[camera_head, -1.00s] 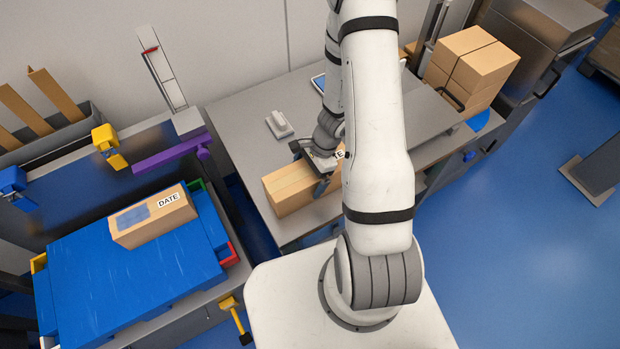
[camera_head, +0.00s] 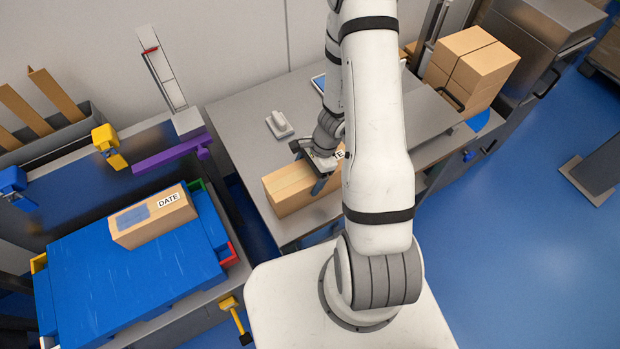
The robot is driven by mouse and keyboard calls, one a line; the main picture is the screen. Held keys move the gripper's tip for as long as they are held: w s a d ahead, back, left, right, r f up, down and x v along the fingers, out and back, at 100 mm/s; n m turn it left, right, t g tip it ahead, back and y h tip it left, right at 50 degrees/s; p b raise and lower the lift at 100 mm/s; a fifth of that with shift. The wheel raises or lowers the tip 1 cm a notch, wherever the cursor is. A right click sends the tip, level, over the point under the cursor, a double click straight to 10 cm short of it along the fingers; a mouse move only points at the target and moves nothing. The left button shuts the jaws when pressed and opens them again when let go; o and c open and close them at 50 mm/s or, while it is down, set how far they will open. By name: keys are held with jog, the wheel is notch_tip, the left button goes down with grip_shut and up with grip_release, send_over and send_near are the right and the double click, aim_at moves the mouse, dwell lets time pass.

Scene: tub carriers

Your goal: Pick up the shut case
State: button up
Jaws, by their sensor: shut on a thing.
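A shut cardboard case (camera_head: 291,189) sits on the grey metal table, partly hidden behind my arm. Part of a printed label shows near its right end. My gripper (camera_head: 322,178) is over the case, its fingers reaching down its sides, and is shut on it. The far finger and the right end of the case are hidden by my arm. I cannot tell any gap between the case and the table top.
Another case (camera_head: 153,217) marked DATE lies on a blue surface (camera_head: 90,272) at left. A small white device (camera_head: 279,125) stands on the grey table (camera_head: 240,115) behind my gripper. Stacked boxes (camera_head: 470,60) stand at back right. Blue floor (camera_head: 500,250) is open at right.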

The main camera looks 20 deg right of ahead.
jog(key=c, duration=0.3)
jog(key=shift+r, duration=0.1)
jog(key=shift+c, duration=0.2)
